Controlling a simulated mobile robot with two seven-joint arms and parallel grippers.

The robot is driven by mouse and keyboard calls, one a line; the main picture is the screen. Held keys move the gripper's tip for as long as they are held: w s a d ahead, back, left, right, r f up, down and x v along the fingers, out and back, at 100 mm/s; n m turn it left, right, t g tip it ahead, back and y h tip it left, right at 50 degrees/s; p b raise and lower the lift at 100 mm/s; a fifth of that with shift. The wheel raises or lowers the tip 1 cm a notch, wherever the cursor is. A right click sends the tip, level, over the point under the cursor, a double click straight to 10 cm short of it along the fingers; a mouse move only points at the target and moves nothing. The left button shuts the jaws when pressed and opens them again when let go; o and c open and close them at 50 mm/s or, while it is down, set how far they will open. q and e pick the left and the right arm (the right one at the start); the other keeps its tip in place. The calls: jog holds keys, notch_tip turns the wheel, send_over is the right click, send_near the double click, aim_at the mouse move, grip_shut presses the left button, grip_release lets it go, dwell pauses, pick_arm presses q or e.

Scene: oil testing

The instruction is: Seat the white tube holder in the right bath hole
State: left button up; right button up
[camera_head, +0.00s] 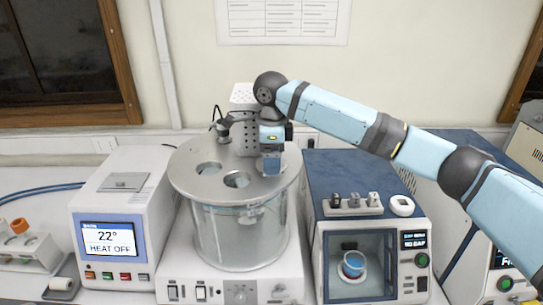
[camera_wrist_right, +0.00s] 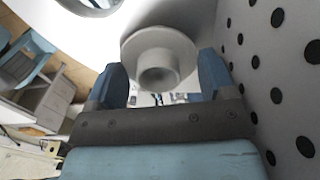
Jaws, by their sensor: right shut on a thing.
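The white tube holder (camera_wrist_right: 158,68), a round flange with a short hollow collar, sits between the two blue fingers of my right gripper (camera_wrist_right: 160,85) in the right wrist view. In the head view that gripper (camera_head: 271,165) is low over the right part of the round metal lid (camera_head: 207,194) of the glass bath (camera_head: 240,240). The gripper hides the holder and the right bath hole there, so I cannot tell whether the holder is in the hole. Two open holes show in the lid, the left one (camera_head: 208,168) and the front one (camera_head: 237,180). My left gripper is out of view.
A perforated column (camera_head: 245,130) stands on the lid close behind my right gripper. A heater unit (camera_head: 122,220) is to the left. A blue-topped box (camera_head: 350,180), bearing a white ring (camera_head: 401,205) and small parts, stands to the right.

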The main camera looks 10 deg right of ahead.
jog(key=shift+f, duration=0.55)
dwell(0.4)
jog(key=o, duration=0.6)
jog(key=shift+o, duration=0.2)
jog(key=shift+r, duration=0.1)
notch_tip(320, 180, up, 11)
dwell(0.8)
dwell(0.4)
